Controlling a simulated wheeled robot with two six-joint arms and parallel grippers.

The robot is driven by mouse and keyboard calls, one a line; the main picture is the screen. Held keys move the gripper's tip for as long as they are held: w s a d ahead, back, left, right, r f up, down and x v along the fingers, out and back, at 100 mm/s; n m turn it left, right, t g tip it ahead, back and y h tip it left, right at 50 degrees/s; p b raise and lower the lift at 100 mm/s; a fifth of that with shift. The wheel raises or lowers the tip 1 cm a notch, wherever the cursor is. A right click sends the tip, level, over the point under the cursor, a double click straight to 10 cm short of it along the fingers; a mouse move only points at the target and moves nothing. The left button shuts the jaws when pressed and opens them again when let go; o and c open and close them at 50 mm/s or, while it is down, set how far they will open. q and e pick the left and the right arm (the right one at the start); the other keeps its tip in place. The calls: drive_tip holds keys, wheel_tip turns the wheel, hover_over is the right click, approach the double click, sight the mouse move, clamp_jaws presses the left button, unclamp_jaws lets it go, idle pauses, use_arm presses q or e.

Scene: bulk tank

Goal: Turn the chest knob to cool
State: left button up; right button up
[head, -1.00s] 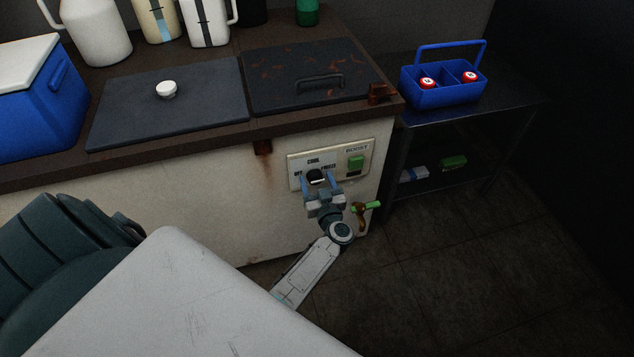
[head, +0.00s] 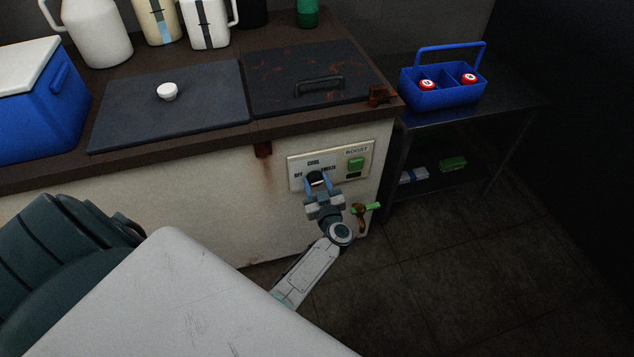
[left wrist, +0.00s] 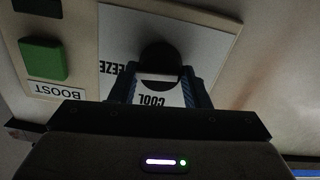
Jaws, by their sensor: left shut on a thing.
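The chest knob (head: 316,178) is a round black knob on the pale control panel (head: 360,148) at the chest's front right. The labels OFF, COOL and FREEZE stand around it, with COOL above it in the head view. My left gripper (head: 318,184) is shut on the knob, with one blue finger on each side. The left wrist view shows the picture upside down: the dark knob (left wrist: 158,56) is between the fingers (left wrist: 158,84), and COOL reads below it. I cannot tell clearly where the knob's pointer points. My right gripper is not in view.
A green BOOST switch (head: 356,163) is on the same panel. A tap with a green handle (head: 366,208) sticks out just right of my left wrist. A metal shelf table (head: 510,104) with a blue caddy (head: 440,96) stands to the right. The floor in front is free.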

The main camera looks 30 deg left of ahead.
use_arm(q)
drive_tip(key=shift+n, duration=0.4)
drive_tip(key=shift+n+p, duration=0.3)
drive_tip(key=shift+n, duration=0.6)
drive_tip(key=n, duration=0.2)
drive_tip(key=shift+s+f+n, duration=0.1)
drive_tip(key=shift+n, duration=1.1)
drive_tip(key=n, duration=0.3)
drive_tip(key=shift+a+f+n+b, duration=0.1)
drive_tip(key=shift+f+n+b, duration=0.05)
drive_tip(key=shift+n+b, duration=0.25)
drive_tip(key=shift+n, duration=0.4)
drive_tip(key=shift+s+f+n+b, duration=0.1)
drive_tip(key=shift+n+b, duration=0.75)
drive_tip(key=shift+n, duration=1.45)
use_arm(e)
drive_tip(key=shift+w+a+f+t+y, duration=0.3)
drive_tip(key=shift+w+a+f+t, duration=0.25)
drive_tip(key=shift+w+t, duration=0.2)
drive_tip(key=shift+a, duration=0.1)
